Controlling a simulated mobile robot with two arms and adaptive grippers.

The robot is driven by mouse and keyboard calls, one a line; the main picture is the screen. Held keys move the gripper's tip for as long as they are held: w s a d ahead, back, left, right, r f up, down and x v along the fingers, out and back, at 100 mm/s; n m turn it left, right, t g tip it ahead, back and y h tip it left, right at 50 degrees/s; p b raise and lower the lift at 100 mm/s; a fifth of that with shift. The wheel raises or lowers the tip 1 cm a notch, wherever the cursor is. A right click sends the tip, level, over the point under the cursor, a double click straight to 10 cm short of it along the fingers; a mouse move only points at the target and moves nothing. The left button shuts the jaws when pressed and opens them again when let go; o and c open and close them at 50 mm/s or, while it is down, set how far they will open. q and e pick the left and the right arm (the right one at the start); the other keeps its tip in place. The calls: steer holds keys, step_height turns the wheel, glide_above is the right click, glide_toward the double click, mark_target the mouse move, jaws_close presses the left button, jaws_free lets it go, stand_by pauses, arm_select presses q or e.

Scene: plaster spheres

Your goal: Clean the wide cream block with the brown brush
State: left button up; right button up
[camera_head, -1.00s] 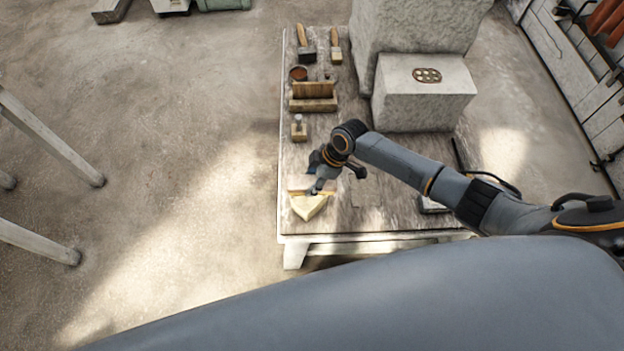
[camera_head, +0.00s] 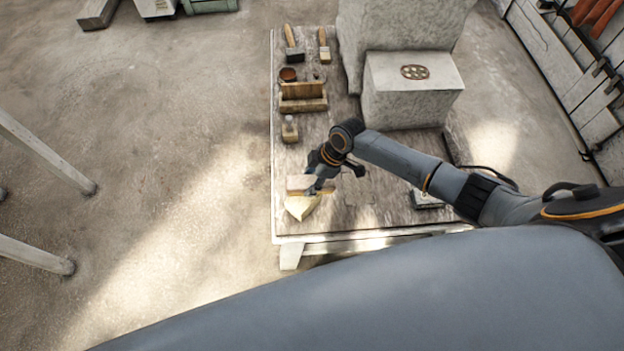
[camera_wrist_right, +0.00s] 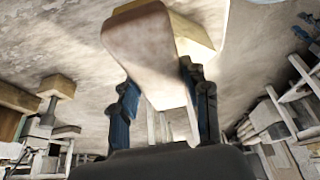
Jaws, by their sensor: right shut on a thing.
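My right gripper (camera_head: 314,187) is at the near left part of the table, shut on the brown brush (camera_head: 299,183). In the right wrist view the brush (camera_wrist_right: 145,45) rises from between the two fingers (camera_wrist_right: 160,95), its broad pale brown face towards the camera. The wide cream block (camera_head: 301,207) lies on the table at the near left, just in front of the brush. A yellowish cream piece, apparently the block (camera_wrist_right: 197,35), shows behind the brush in the wrist view. I cannot tell whether brush and block touch. My left gripper is not in view.
The worn table (camera_head: 350,215) also carries a wooden tool holder (camera_head: 303,104), handled brushes (camera_head: 294,50), a small bowl (camera_head: 288,75) and a stamp-like tool (camera_head: 290,131). Big plaster blocks (camera_head: 413,95) fill the back right. Bare tabletop lies right of my gripper.

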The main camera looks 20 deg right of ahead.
mark_target(297, 182)
steer(key=shift+w+a, duration=0.3)
steer(key=shift+a, duration=0.7)
steer(key=shift+w+a, duration=0.3)
steer(key=shift+a, duration=0.65)
steer(key=shift+s+d, duration=0.1)
steer(key=shift+d, duration=0.05)
steer(key=shift+s+d, duration=0.2)
steer(key=shift+d, duration=0.5)
steer(key=shift+s+d, duration=0.2)
steer(key=shift+d, duration=0.45)
steer(key=shift+s+d, duration=0.2)
steer(key=shift+d, duration=0.5)
steer(key=shift+w+a, duration=0.2)
steer(key=shift+a, duration=0.55)
steer(key=shift+w+a, duration=0.25)
steer(key=shift+a, duration=0.45)
steer(key=shift+w+a, duration=0.2)
steer(key=shift+a, duration=0.55)
steer(key=shift+d, duration=0.1)
steer(key=shift+s+d+r+p, duration=0.2)
steer(key=shift+d+r+p, duration=0.35)
steer(key=shift+d, duration=0.2)
steer(key=shift+s+d+r, duration=0.15)
steer(key=shift+d, duration=0.15)
